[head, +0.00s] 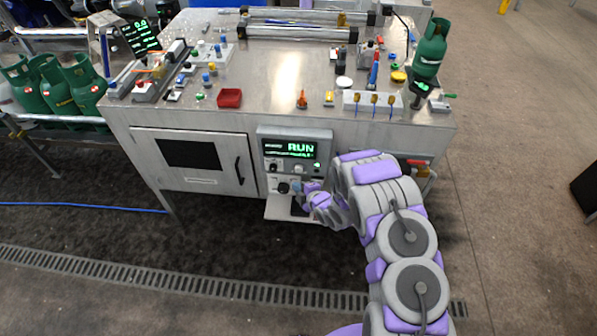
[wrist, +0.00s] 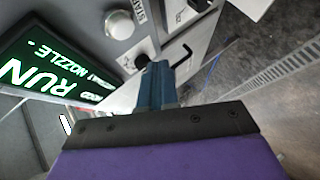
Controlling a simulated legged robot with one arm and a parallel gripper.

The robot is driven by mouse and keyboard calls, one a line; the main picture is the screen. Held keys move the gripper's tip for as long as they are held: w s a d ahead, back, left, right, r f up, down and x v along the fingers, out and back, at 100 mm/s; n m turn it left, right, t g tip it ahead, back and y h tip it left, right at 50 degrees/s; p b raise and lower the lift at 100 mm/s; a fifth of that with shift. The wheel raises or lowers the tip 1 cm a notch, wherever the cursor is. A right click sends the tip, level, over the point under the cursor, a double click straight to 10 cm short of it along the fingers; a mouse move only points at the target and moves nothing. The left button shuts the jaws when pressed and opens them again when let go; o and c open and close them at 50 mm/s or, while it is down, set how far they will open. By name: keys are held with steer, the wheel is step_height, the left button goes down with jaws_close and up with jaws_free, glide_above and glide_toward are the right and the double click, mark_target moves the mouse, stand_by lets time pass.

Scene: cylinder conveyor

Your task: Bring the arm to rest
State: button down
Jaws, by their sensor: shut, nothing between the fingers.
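My gripper (head: 309,193) is at the front of the metal bench, close to the control panel (head: 294,148). In the wrist view, my gripper's fingers (wrist: 156,75) are together with nothing between them. I cannot tell whether the fingertips touch the panel. My arm reaches in from the lower right in the head view.
The metal bench (head: 190,115) carries several fittings, a red tray (head: 230,98) and a green cylinder (head: 431,48) at the right. Several green cylinders (head: 83,85) stand at the left. A blue hose (head: 80,206) lies on the floor.

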steer(key=shift+s, duration=0.45)
steer(key=w+d+r+m+g+h, duration=0.1)
steer(key=d+r+m+h, duration=0.5)
steer(key=d+r, duration=0.7)
steer(key=s+d+r+m+g+h, duration=0.3)
steer(key=s+d+r+m, duration=0.2)
steer(key=s+d+r, duration=0.35)
steer(key=s+d+r+m+g, duration=0.1)
steer(key=s+r+m+g, duration=0.15)
steer(key=s+r, duration=0.4)
steer(key=s+r+m+g, duration=0.1)
steer(key=s+r+m, duration=0.25)
steer(key=s, duration=0.65)
steer(key=s+a+r+m+g, duration=0.2)
steer(key=s, duration=1)
steer(key=s+a+r+m+g+y, duration=0.1)
steer(key=s+a+r+m+g, duration=0.1)
steer(key=s, duration=0.9)
steer(key=shift+s+r+m, duration=0.4)
steer(key=shift+r+m, duration=0.1)
steer(key=shift+r, duration=0.25)
steer(key=shift+g, duration=0.25)
